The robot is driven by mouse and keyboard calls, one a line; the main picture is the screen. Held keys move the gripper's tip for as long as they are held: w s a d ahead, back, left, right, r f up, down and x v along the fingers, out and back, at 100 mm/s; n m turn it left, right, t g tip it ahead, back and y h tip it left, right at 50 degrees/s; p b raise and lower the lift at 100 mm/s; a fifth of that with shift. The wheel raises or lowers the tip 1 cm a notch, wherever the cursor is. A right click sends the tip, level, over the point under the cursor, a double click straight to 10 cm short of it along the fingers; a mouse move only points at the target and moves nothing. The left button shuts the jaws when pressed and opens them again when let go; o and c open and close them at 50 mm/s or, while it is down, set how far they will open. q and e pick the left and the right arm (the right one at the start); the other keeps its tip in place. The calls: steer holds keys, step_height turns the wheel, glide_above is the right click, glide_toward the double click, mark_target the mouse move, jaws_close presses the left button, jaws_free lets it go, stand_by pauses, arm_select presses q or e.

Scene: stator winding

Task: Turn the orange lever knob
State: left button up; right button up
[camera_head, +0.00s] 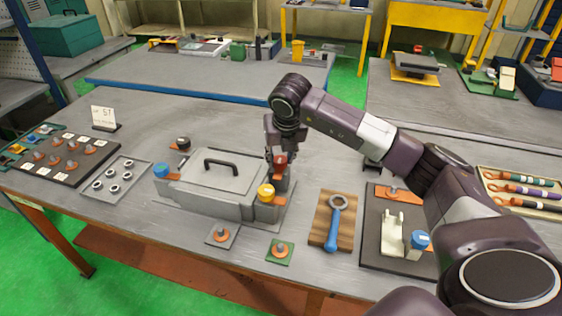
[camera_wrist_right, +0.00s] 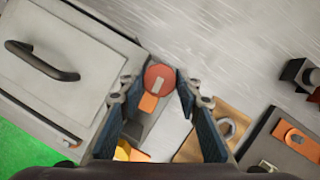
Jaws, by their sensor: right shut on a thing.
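A grey box with a black handle (camera_head: 222,176) stands on the table, with lever knobs at its corners. My right gripper (camera_head: 280,152) points down at the box's far right corner and is shut on a red knob (camera_head: 281,159). In the right wrist view this red knob (camera_wrist_right: 160,78) sits between the fingertips, with an orange lever (camera_wrist_right: 149,102) below it. A yellow-orange knob (camera_head: 266,192) on an orange lever stands at the near right corner, apart from the gripper. A blue knob (camera_head: 161,170) is at the left and a black knob (camera_head: 183,143) at the far left corner.
A wooden board with a blue ring wrench (camera_head: 337,222) lies right of the box. A dark plate with a white fixture and blue knob (camera_head: 420,239) is further right. A tray of rings (camera_head: 116,178) is at left. Two small plates with orange pieces lie in front.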

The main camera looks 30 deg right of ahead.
steer(key=m, duration=0.1)
steer(key=m+h+b, duration=0.1)
steer(key=m, duration=0.1)
steer(key=m+b, duration=0.1)
steer(key=shift+w+a+r+m+g+h, duration=0.1)
steer(key=shift+w+r+m+g+h, duration=0.1)
steer(key=shift+w+m+g+h, duration=0.15)
steer(key=m+g, duration=0.1)
steer(key=m, duration=0.1)
steer(key=m+h+b, duration=0.1)
steer(key=m, duration=0.1)
steer(key=shift+r+m+g, duration=0.1)
steer(key=shift+m+g, duration=0.25)
steer(key=m+g, duration=0.1)
steer(key=m, duration=0.1)
steer(key=shift+m, duration=0.3)
steer(key=m+g+p, duration=0.1)
steer(key=m, duration=0.2)
steer(key=shift+w+r, duration=0.1)
steer(key=shift+w, duration=0.05)
steer(key=shift+m+g+p, duration=0.45)
steer(key=shift+m+g, duration=0.15)
steer(key=shift+m, duration=0.9)
steer(key=o, duration=1.2)
steer(key=shift+a+f, duration=0.1)
steer(key=shift+f, duration=0.1)
steer(key=shift+c, duration=0.2)
